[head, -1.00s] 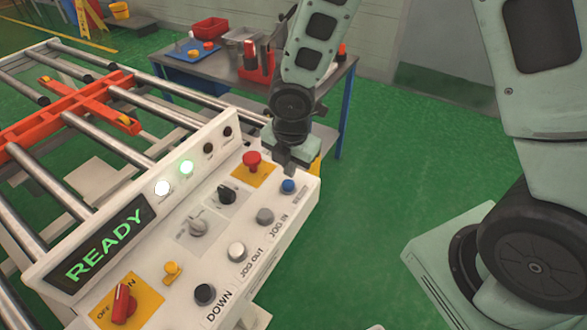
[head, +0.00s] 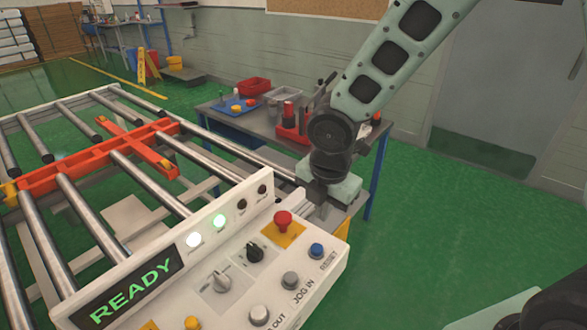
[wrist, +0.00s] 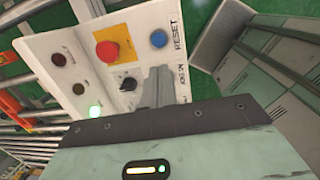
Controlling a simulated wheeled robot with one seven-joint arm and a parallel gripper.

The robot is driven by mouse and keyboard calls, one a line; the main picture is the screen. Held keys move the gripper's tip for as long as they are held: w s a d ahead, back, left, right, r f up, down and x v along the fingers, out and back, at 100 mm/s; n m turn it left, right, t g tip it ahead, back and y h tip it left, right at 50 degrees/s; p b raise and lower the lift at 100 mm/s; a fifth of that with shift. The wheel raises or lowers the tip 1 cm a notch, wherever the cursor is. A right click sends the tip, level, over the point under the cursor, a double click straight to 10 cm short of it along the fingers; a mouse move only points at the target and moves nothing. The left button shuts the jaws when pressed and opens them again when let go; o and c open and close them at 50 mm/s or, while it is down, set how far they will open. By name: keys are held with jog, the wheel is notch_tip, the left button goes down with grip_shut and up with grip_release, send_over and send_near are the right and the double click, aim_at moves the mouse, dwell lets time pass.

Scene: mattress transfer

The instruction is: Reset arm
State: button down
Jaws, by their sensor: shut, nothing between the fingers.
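The white control panel (head: 330,262) stands at the bottom centre of the head view, with its green READY display (head: 130,292) lit. A blue RESET button (head: 316,250) and a red mushroom button (head: 283,221) sit at its far right end. My gripper (head: 315,200) is shut and empty, by the panel's far edge, apart from the blue button in the head view. In the wrist view my shut fingers (wrist: 158,86) point over the panel, with the red button (wrist: 107,50) and the blue button (wrist: 158,39) beyond them. Any contact with the panel cannot be told.
A roller conveyor (head: 60,200) with an orange cross frame (head: 100,160) fills the left. A grey table (head: 245,122) with trays and a red tool holder stands behind my arm. The green floor (head: 470,200) on the right is clear.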

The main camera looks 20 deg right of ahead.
jog(key=s+a+r+m+b, duration=0.2)
jog(key=s+m, duration=0.6)
jog(key=s, duration=0.1)
jog(key=s+a+r+m+g+b, duration=0.1)
jog(key=s+a+m+b, duration=0.1)
jog(key=s+m, duration=0.7)
jog(key=shift+s+r+m+g+y, duration=0.3)
jog(key=shift+s+r+y, duration=0.1)
jog(key=shift+s, duration=0.1)
